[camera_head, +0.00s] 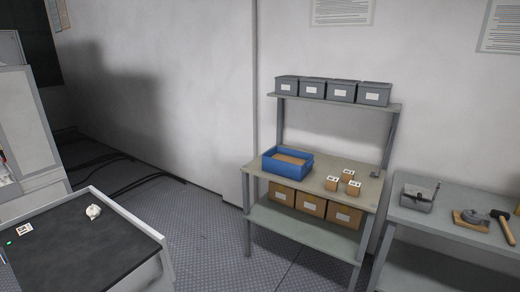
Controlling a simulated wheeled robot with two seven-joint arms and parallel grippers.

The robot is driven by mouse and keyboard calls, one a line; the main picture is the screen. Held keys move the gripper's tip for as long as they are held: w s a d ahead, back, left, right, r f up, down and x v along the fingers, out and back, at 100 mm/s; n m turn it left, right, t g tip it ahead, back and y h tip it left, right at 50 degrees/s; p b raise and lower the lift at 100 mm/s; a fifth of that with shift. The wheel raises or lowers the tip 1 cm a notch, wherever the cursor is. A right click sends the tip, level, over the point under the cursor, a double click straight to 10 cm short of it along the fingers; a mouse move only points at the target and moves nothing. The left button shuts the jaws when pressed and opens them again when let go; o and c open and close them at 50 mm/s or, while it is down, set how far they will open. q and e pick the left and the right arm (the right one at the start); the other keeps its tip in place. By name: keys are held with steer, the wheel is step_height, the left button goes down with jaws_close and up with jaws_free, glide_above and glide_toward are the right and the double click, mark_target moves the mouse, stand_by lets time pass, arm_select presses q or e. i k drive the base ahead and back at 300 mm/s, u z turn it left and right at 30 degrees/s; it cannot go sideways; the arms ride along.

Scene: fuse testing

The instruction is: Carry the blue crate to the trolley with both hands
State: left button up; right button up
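The blue crate (286,168) sits upright on the left part of a grey workbench (335,200) in the head view. Its inside shows a brown bottom or content; I cannot tell which. No gripper touches the crate. Neither of my grippers shows in the view. No trolley is clearly recognisable; a low unit with a dark top (75,245) and a pale raised rim stands at the lower left.
Small brown boxes (349,188) stand right of the crate. A second table (445,222) with a hammer (503,225) is at right. Cables (130,185) lie on the floor; the middle floor is clear.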

mark_target(89, 255)
steer(key=i, duration=3.1)
steer(key=u, duration=0.35)
